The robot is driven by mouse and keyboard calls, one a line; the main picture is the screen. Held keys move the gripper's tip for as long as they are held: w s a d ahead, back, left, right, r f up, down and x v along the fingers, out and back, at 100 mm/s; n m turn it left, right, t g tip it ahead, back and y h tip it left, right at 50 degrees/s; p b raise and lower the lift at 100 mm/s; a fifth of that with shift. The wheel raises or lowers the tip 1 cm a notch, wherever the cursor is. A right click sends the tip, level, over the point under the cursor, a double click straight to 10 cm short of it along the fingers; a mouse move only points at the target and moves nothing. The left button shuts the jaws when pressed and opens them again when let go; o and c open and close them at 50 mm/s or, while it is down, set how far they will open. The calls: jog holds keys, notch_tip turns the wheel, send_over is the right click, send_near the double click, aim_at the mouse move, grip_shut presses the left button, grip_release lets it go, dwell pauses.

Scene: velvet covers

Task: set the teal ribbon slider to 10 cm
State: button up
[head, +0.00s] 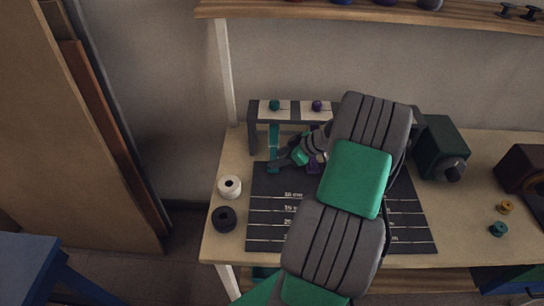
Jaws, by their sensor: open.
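The teal ribbon (274,142) hangs down from a dark rack (254,130) at the back of the bench, below a teal knob (274,105) on a pale plate. Its lower end reaches the top edge of a black mat (268,181) with white lines and length labels, mostly too small to read. I cannot make out a separate slider. My gripper (279,162) is open beside the ribbon's lower part, just to its right; I cannot tell if it touches. My arm hides much of the mat and the rack's right side.
A purple knob (317,105) and purple ribbon (314,167) are close to my gripper. White (229,187) and black (223,219) rolls stand left of the mat. A dark green box (443,147) stands right of my arm. A shelf (370,14) runs above.

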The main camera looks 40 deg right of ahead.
jog(key=x, duration=0.3)
jog(key=shift+w+f, duration=0.1)
jog(key=shift+w, duration=0.05)
jog(key=shift+c, duration=0.2)
grip_shut()
dwell(1.0)
